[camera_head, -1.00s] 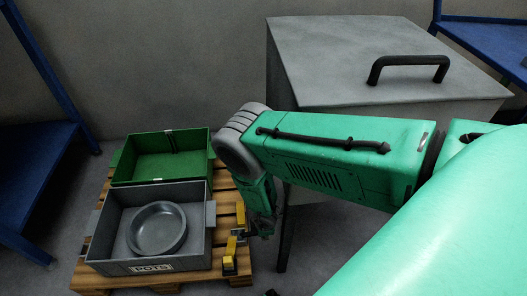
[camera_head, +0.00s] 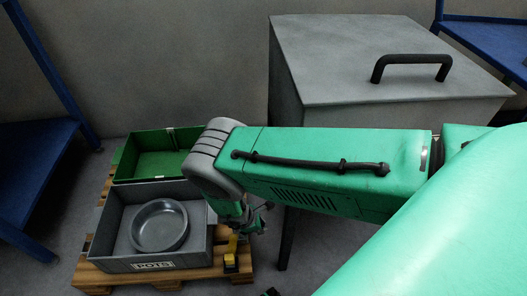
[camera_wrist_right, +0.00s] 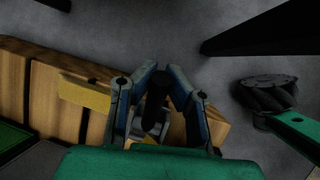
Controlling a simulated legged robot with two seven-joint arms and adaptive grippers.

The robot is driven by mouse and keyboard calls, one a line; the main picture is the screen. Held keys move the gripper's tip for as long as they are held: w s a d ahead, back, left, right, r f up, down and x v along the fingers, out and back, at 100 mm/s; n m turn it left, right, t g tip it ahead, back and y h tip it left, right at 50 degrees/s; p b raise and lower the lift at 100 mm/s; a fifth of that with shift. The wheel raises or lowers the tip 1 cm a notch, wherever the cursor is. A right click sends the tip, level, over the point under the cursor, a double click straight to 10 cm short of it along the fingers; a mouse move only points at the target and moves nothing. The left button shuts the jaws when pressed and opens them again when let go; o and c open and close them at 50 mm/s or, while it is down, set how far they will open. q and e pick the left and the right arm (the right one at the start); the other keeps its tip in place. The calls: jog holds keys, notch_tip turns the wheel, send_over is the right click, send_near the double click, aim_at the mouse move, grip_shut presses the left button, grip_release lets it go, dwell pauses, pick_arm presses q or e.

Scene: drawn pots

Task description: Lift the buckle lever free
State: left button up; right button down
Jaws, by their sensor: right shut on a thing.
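The yellow strap (camera_head: 232,243) lies at the right edge of the wooden pallet, and in the right wrist view (camera_wrist_right: 84,95) it runs left of the fingers. My right gripper (camera_head: 251,220) is low beside the strap at the pallet's right side. In the right wrist view, my right gripper (camera_wrist_right: 160,72) is shut on the dark buckle lever (camera_wrist_right: 155,107), which stands between its fingers. A grey metal buckle part (camera_wrist_right: 137,122) shows below it, partly hidden by the fingers. My left gripper is not in view.
A grey crate (camera_head: 108,225) marked POTS holds a round grey pot (camera_head: 158,226). A green crate (camera_head: 148,178) is behind it, both on the pallet (camera_head: 101,281). A large grey cabinet (camera_head: 370,58) stands right of the pallet. Blue frames flank the scene.

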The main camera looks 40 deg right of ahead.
jog(key=shift+w+a+r+g+h, duration=0.25)
jog(key=shift+a+h, duration=0.15)
jog(key=shift+a, duration=0.1)
jog(key=shift+w+a+r+g+h, duration=0.15)
jog(key=shift+w+a+r+h, duration=0.1)
jog(key=shift+a+h, duration=0.2)
jog(key=shift+a, duration=0.1)
jog(key=shift+s, duration=0.1)
jog(key=c, duration=1.5)
grip_release()
jog(key=shift+o, duration=0.2)
jog(key=shift+d+r, duration=0.1)
jog(key=shift+d, duration=0.1)
